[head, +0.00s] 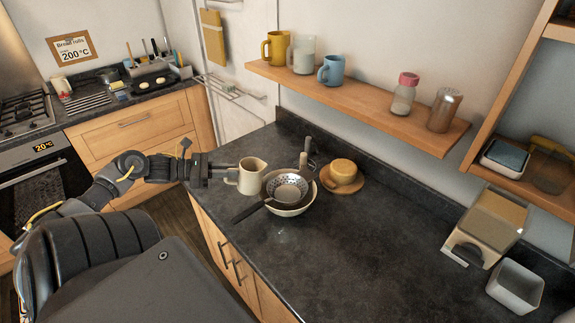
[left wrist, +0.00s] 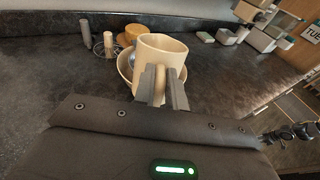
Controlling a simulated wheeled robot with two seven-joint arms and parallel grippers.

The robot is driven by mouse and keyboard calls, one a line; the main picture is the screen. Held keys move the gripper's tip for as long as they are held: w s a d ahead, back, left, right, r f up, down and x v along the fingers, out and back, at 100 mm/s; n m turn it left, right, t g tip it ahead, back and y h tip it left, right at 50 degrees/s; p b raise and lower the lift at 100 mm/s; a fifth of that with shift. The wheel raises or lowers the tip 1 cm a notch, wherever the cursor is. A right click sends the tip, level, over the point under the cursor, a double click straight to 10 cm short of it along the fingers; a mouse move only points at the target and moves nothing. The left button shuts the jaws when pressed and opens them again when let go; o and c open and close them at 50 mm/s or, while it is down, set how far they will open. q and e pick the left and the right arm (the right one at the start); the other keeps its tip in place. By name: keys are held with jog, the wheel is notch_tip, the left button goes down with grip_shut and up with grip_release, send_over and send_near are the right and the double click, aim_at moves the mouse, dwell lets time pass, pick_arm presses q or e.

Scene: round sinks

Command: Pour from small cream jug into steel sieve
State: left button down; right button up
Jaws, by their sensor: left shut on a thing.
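The small cream jug (head: 252,176) is upright at the left of the bowl in the head view. My left gripper (head: 232,174) is shut on its handle. In the left wrist view the jug (left wrist: 160,58) stands in front of the fingers (left wrist: 160,88), with the handle between them. The steel sieve (head: 287,186) rests over a cream bowl (head: 297,210), its dark handle pointing to the lower left. The jug mostly hides the sieve and bowl in the left wrist view. The jug's contents cannot be seen.
A mustard cup (head: 343,170) on a wooden saucer stands right of the bowl. A wooden shelf (head: 360,101) with mugs and shakers hangs above. A container (head: 487,226) and a grey pot (head: 515,285) stand far right. The counter (head: 360,245) between is clear.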

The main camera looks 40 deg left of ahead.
pick_arm(q)
jog(key=shift+s+a+f+t+h, duration=0.25)
jog(key=shift+s+f+t+h, duration=0.1)
jog(key=shift+f+t, duration=0.15)
jog(key=shift+s+a+f+t+h, duration=0.25)
jog(key=shift+s+f+t, duration=0.1)
jog(key=shift+f+t, duration=0.15)
